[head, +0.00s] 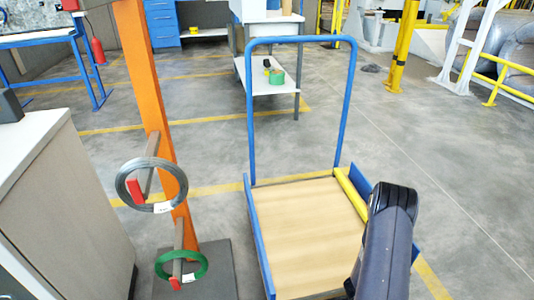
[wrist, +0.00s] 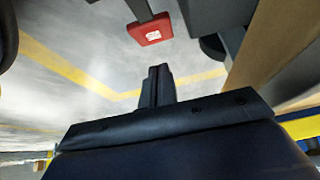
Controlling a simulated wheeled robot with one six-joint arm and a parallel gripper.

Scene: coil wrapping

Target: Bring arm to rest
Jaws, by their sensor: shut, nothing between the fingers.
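My gripper (wrist: 158,75) shows in the wrist view with its two dark fingers together and nothing between them. In the head view a dark part of my arm rises at the lower right, in front of the blue cart (head: 300,232); my fingers cannot be made out there. An orange post (head: 150,95) stands left of the cart. A grey wire coil (head: 125,181) hangs on its upper peg and a green coil (head: 160,266) on its lower peg. A red block (wrist: 152,30) on a grey bar shows beyond my fingers in the wrist view, apart from them.
A grey cabinet with a white top (head: 45,140) stands at the left. The cart's wooden deck is bare where visible, with a yellow bar (head: 352,193) along its right side. A workbench (head: 270,82) stands behind. Open floor (head: 465,185) lies to the right.

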